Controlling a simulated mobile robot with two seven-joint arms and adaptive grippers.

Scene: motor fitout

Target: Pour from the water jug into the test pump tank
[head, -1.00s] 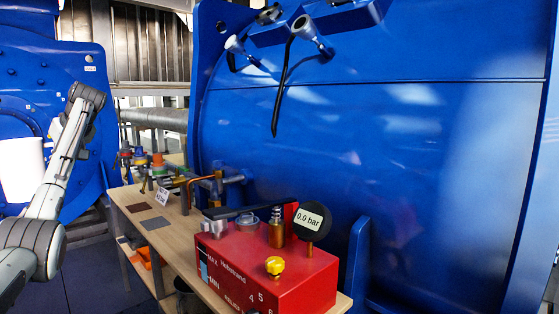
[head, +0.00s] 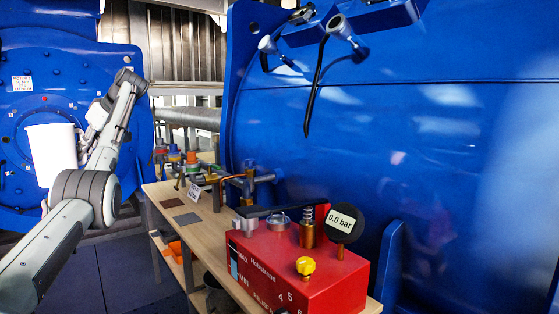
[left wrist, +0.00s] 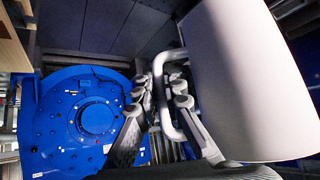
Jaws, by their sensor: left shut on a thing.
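The white water jug (head: 52,155) hangs upright at the left of the head view, left of the bench and apart from the pump. My left gripper (head: 84,138) is shut on its handle; the fingers are small and partly hidden there. In the left wrist view the fingers (left wrist: 158,100) close around the jug's handle, beside the pale jug body (left wrist: 245,75). The red test pump tank (head: 310,275) stands on the near end of the bench, with a round metal ring (head: 279,222) on top. The jug's inside is not visible. My right gripper is not in view.
The wooden bench (head: 213,240) holds valves (head: 175,158), copper pipework and flat grey plates behind the pump. A gauge (head: 344,222) reading 0.0 bar, a yellow knob (head: 305,267) and a black lever crowd the pump's top. A big blue motor housing (head: 400,150) stands close behind.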

